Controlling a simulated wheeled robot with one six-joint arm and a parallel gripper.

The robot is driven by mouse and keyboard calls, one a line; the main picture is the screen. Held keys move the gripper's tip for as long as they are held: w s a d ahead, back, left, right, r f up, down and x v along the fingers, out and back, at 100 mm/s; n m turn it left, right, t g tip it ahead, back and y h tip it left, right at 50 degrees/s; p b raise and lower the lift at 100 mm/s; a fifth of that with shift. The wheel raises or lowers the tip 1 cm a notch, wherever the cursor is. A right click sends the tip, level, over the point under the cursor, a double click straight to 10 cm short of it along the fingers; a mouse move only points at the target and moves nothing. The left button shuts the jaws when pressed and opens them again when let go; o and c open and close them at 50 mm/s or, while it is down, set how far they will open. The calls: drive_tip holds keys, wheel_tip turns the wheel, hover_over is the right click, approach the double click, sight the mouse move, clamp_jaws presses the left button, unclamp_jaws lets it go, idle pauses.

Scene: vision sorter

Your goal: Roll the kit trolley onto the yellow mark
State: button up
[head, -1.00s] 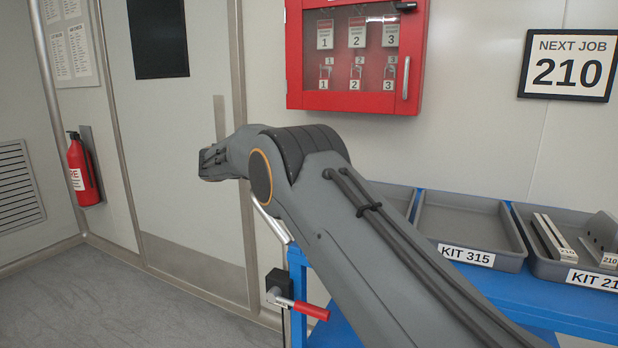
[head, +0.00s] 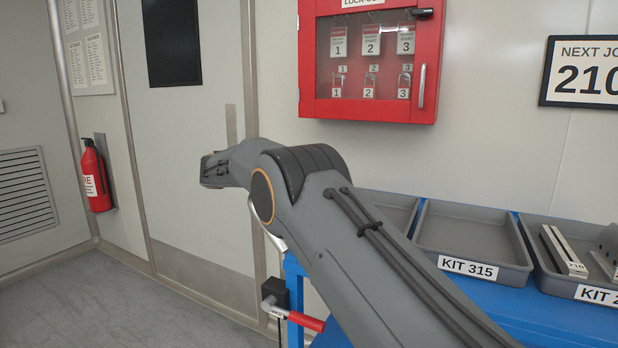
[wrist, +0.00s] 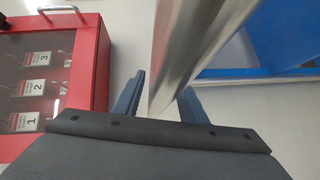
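The kit trolley is blue, and its frame (head: 530,315) carries grey trays at the right of the head view. Its silver handle bar (head: 276,241) rises at the left end and goes behind my arm; a bar (wrist: 185,50) also crosses the wrist view. My gripper (wrist: 162,92) has its two blue-grey fingers on either side of this bar, with a gap showing at the left finger, so it looks open. In the head view the fingers are hidden. A red-gripped lever (head: 305,322) sticks out low on the trolley's left end. No yellow mark is in view.
A red lockout cabinet (head: 368,60) hangs on the wall behind. A door (head: 185,160) and a fire extinguisher (head: 94,178) stand at the left. Grey floor (head: 130,310) is clear at lower left. A job sign (head: 585,72) reads 210.

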drive_tip(key=shift+a+r, duration=0.1)
drive_tip(key=shift+a, duration=0.05)
drive_tip(key=v, duration=0.7)
drive_tip(key=shift+s+a+b, duration=0.15)
drive_tip(key=shift+a+b, duration=0.15)
drive_tip(key=shift+b, duration=0.05)
